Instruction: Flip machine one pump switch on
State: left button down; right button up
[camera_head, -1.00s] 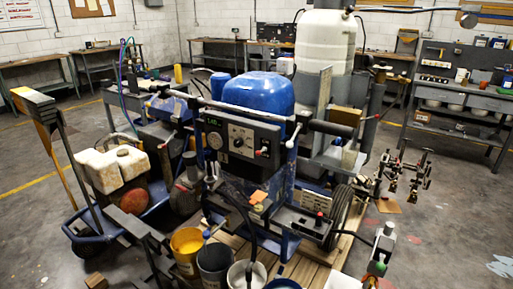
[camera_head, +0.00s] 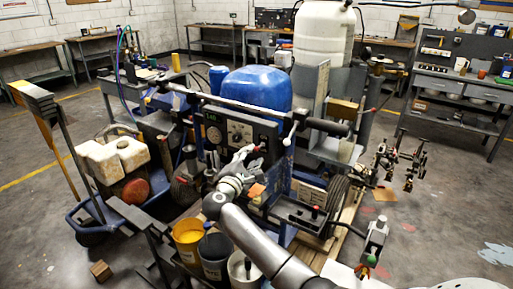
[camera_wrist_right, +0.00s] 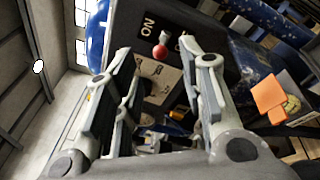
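The line striper's dark control panel (camera_head: 222,132) stands below the blue tank, with a gauge and knob on its face. A red-tipped switch lever (camera_head: 257,148) is on the panel's right part. My right gripper (camera_head: 249,160) is in front of the panel, close to the lever. In the wrist view its fingers (camera_wrist_right: 155,56) are spread, with the red ball between their tips in the picture; contact cannot be told. My left gripper is not in view.
A handlebar (camera_head: 240,106) crosses above the panel. The blue tank (camera_head: 257,90) rises behind it. A yellow bucket (camera_head: 188,240) and other buckets stand below my right arm. An orange card (camera_head: 256,190) lies just below the gripper.

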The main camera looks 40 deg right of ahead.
aim_at(256, 150)
jog(key=shift+p+x, duration=0.35)
jog(key=shift+x, duration=2.7)
